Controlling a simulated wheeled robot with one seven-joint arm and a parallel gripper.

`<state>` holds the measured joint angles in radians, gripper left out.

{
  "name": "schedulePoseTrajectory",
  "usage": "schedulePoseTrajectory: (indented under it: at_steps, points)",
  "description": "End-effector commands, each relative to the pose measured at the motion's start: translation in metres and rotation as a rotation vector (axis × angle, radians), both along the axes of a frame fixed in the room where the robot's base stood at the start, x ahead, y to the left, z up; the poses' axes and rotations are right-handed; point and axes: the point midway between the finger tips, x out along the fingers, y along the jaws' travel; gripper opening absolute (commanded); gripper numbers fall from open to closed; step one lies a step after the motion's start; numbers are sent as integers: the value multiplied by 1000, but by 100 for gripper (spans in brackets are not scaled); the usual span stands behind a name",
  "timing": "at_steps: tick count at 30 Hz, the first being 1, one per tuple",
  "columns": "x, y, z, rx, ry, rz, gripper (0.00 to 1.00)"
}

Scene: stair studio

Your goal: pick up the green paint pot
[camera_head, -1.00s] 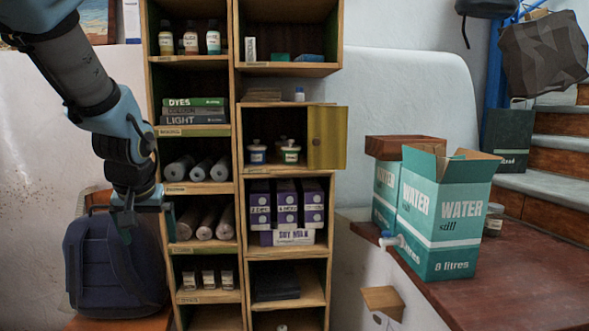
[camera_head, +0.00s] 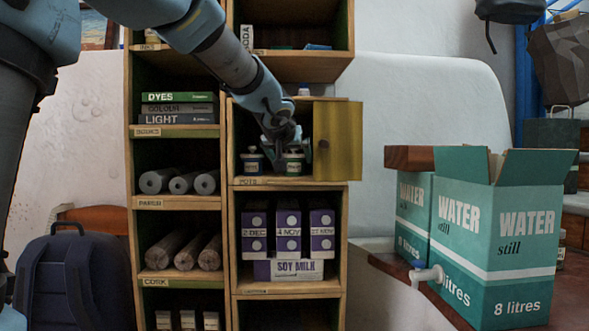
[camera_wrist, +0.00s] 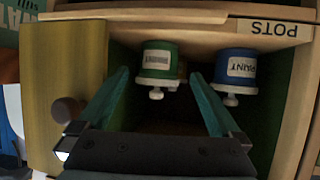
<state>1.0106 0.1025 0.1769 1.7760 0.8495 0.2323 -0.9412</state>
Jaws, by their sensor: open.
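The green paint pot (camera_head: 293,164) stands upright in the pots compartment, on the right side, with a white lid and knob. It shows upside down in the wrist view (camera_wrist: 157,62). The blue paint pot (camera_head: 252,162) stands to its left in the head view and shows beside it in the wrist view (camera_wrist: 236,68). My gripper (camera_head: 288,148) is at the compartment, open and empty. In the wrist view its fingers (camera_wrist: 158,78) point toward the green pot, one to each side. I cannot tell how far the tips reach around it.
The compartment's yellow-green door (camera_head: 338,141) stands open on the right, close to my gripper; its knob shows in the wrist view. Soy milk cartons (camera_head: 287,243) fill the compartment below. Water boxes (camera_head: 500,240) stand on a ledge to the right.

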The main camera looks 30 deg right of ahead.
Motion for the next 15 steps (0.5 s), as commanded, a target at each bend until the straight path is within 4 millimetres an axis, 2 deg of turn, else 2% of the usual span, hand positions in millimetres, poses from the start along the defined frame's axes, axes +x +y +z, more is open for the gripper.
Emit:
schedulePoseTrajectory:
  at_steps: [5,15]
  points:
    - [9,-7,-4,1,-1,0,100]
    - [40,-31,-21,2,0,1,100]
